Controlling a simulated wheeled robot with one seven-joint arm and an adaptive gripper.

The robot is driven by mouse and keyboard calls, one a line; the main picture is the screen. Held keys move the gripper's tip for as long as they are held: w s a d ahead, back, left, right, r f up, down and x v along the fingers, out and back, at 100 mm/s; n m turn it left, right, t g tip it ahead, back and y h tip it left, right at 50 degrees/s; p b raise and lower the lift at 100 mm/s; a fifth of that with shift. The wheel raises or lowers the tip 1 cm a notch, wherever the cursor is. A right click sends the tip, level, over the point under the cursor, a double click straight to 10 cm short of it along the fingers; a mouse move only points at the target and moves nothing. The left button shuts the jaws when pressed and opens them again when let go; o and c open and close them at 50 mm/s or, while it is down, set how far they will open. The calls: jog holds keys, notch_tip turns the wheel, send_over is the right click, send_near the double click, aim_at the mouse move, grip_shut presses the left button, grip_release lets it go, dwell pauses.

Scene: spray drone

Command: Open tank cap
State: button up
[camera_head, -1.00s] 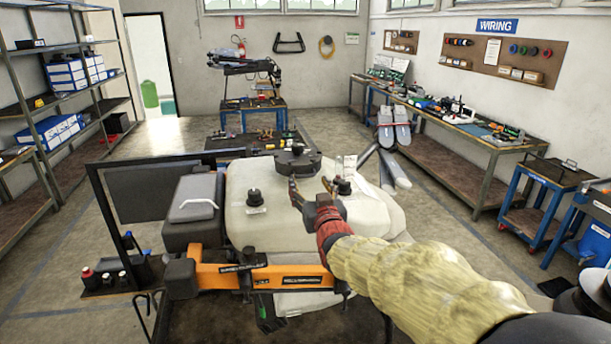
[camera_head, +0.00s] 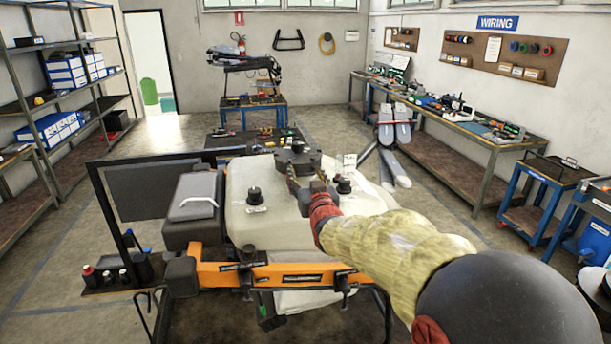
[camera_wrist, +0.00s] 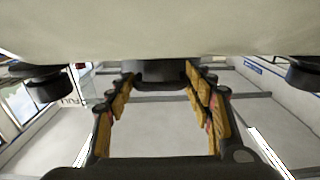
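The dark round tank cap (camera_head: 297,158) sits on top of the white tank (camera_head: 255,220) of the drone in the head view. My gripper (camera_head: 301,180) is at the near side of the cap, above the tank top, with its fingers pointing toward the cap. In the wrist view, which is upside down, the cap (camera_wrist: 157,72) shows between the tips of the two spread fingers of my gripper (camera_wrist: 160,80). A gap shows between the fingers, so it is open. I cannot tell whether either finger touches the cap.
Smaller black knobs stand on the tank left (camera_head: 254,196) and right (camera_head: 343,184) of my gripper. An orange frame bar (camera_head: 275,272) crosses the tank's near side. A grey-black box (camera_head: 193,205) adjoins the tank's left. Workbenches (camera_head: 470,150) line the right wall.

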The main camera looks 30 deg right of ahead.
jog(key=c, duration=1)
jog(key=shift+r, duration=0.1)
